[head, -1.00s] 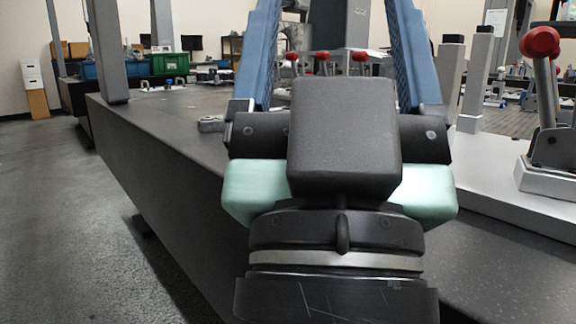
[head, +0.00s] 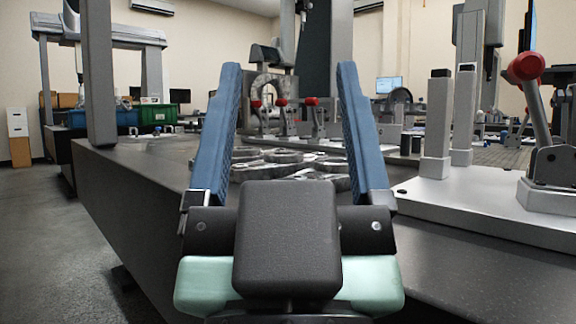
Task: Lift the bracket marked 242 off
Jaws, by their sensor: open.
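My gripper (head: 288,80) is in the middle of the head view, its two blue fingers spread wide and pointing away from me over the dark table. It is open and nothing is between the fingers. Several grey metal parts that look like brackets (head: 283,157) lie close together on the dark table (head: 150,185), seen beyond the gripper's base and between its fingers. The fingers and the gripper body hide some of them. I cannot read any marking, so I cannot tell which one is 242.
A light fixture plate (head: 470,205) with grey posts (head: 438,125) and a red-knobbed clamp (head: 540,110) stands at the right. More red-knobbed clamps (head: 318,118) stand behind the parts. A grey upright (head: 97,75) rises at the table's left edge. Green (head: 158,114) and blue bins are farther back.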

